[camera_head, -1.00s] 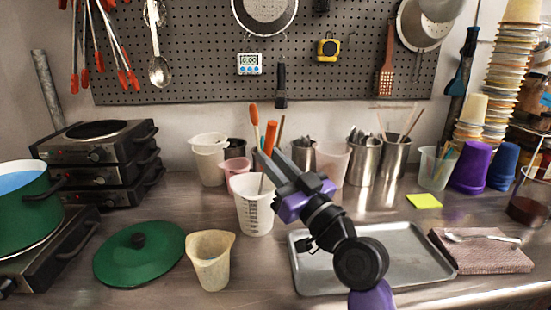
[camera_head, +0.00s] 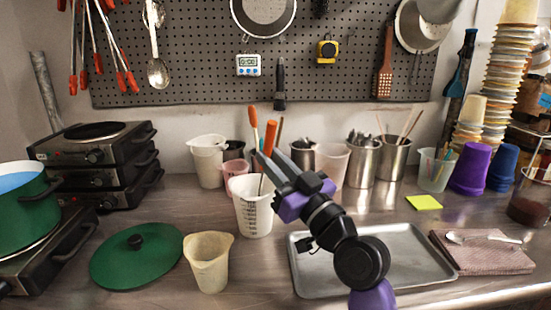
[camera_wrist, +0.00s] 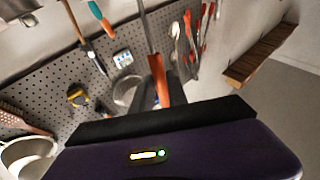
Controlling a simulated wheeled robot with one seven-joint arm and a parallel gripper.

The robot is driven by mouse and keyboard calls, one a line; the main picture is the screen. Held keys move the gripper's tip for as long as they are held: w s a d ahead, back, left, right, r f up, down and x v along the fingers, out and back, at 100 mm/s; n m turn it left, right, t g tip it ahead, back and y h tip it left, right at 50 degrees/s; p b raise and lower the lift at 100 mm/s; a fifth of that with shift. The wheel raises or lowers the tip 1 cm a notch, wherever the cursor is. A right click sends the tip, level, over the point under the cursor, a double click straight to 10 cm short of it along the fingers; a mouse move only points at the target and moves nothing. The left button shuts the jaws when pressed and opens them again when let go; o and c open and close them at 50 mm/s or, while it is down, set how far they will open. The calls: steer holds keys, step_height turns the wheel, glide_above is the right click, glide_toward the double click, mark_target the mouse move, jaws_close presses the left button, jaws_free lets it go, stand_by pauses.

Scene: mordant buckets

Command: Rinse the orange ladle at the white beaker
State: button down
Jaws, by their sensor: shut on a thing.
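My gripper (camera_head: 266,160) is shut on the orange ladle (camera_head: 271,137) by its orange handle, above the white beaker. The handle (camera_wrist: 158,78) also shows between my fingers in the wrist view, with the metal shaft running on from it. In the head view the ladle's thin shaft slants down into the mouth of the white beaker (camera_head: 256,217), which has dark graduation marks and stands upright on the counter. The ladle's bowl is hidden, apparently inside the beaker. The beaker's contents cannot be seen.
A cream beaker (camera_head: 210,262) and a green lid (camera_head: 137,257) lie left of the white beaker. A metal tray (camera_head: 415,262) is under my arm at right. Pink cups (camera_head: 235,171) and metal utensil holders (camera_head: 362,165) stand behind. A green pot (camera_head: 25,215) is far left.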

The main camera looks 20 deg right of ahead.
steer(key=shift+s+a, duration=0.1)
steer(key=shift+a, duration=0.1)
steer(key=shift+d, duration=0.1)
steer(key=shift+w+d+b, duration=0.4)
steer(key=shift+d+b, duration=0.25)
steer(key=shift+b, duration=0.05)
steer(key=shift+a, duration=0.1)
steer(key=r+p, duration=0.3)
steer(key=r, duration=0.1)
steer(key=a+r+p, duration=0.1)
steer(key=r+p, duration=0.2)
steer(key=r, duration=0.1)
steer(key=r+p, duration=0.3)
steer(key=r, duration=0.1)
steer(key=shift+s+a+r+p, duration=0.15)
steer(key=shift+s+r+p, duration=0.2)
steer(key=shift+s+p, duration=0.05)
steer(key=shift+f, duration=0.15)
stand_by(3.2)
step_height(320, 180, down, 11)
steer(key=b, duration=1.1)
steer(key=shift+w+d+f, duration=0.15)
steer(key=shift+w+d, duration=0.05)
steer(key=shift+d, duration=0.2)
